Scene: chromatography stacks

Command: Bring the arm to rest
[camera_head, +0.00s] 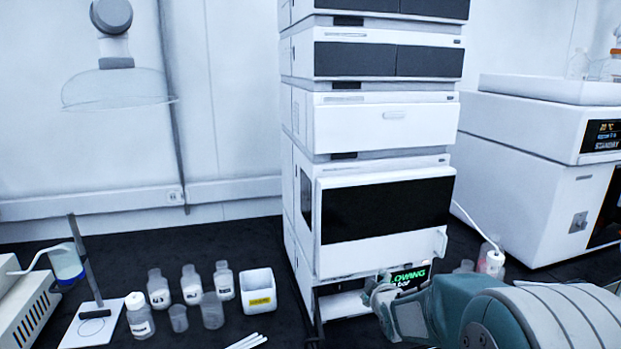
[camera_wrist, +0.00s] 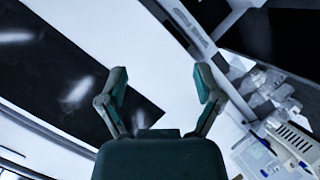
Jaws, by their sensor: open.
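My gripper (camera_head: 376,296) is at the lower right of the head view, in front of the bottom of the white instrument stack (camera_head: 387,128). In the wrist view my gripper (camera_wrist: 160,88) has its two fingers spread wide, with nothing between them. A white instrument surface with a dark panel (camera_wrist: 80,75) lies beyond the fingers there. My arm covers part of the lit green display (camera_head: 410,275) at the stack's base in the head view.
Several bottles (camera_head: 191,285) and a white box with a yellow label (camera_head: 259,290) stand on the dark bench left of the stack. A stand (camera_head: 88,270) is farther left. A large white instrument (camera_head: 530,150) stands at the right. Dark bench between box and bottles' front is mostly clear.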

